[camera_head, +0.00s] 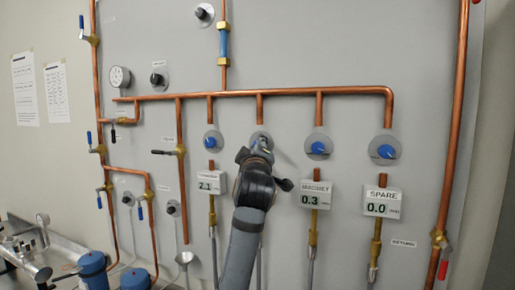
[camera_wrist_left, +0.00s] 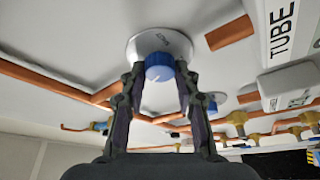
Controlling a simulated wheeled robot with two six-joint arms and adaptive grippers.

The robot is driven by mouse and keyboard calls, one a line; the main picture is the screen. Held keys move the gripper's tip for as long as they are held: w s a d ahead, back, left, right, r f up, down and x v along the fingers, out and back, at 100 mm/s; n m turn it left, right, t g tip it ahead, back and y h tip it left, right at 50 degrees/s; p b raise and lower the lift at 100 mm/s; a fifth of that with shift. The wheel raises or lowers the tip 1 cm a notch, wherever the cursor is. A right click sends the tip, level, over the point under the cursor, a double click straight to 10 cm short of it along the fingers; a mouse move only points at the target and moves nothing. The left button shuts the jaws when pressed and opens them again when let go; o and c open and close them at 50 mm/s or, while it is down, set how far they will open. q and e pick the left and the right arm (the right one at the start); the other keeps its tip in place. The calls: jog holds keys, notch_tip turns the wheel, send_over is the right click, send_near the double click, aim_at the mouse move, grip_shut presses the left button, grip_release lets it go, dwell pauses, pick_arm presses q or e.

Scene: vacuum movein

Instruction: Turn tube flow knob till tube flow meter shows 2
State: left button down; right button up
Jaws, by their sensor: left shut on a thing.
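The tube flow knob is a blue knob (camera_wrist_left: 158,68) on a round grey plate (camera_wrist_left: 135,46) on the wall panel. In the head view it is the second of the row, mostly hidden behind my left gripper (camera_head: 258,148). In the wrist view my left gripper (camera_wrist_left: 160,75) has one finger on each side of the blue knob and is shut on it. The tube flow meter is a white box marked TUBE (camera_wrist_left: 283,35) at the upper right of the wrist view. Its reading is not visible there, and my arm covers it in the head view. My right gripper is not in view.
Other blue knobs stand left (camera_head: 212,141) and right (camera_head: 318,147) of my gripper, with another (camera_head: 386,151) farther right. Their meters read 2.1 (camera_head: 207,186), 0.3 (camera_head: 314,196) and 0.0 (camera_head: 382,205). Copper pipes (camera_head: 270,93) run above. Blue containers (camera_head: 92,268) stand lower left.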

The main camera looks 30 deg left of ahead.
pick_arm(q)
jog(key=c, duration=1)
grip_release()
jog(key=v, duration=0.7)
jog(key=shift+s+d, duration=0.15)
jog(key=shift+s, duration=0.05)
jog(key=shift+f, duration=0.1)
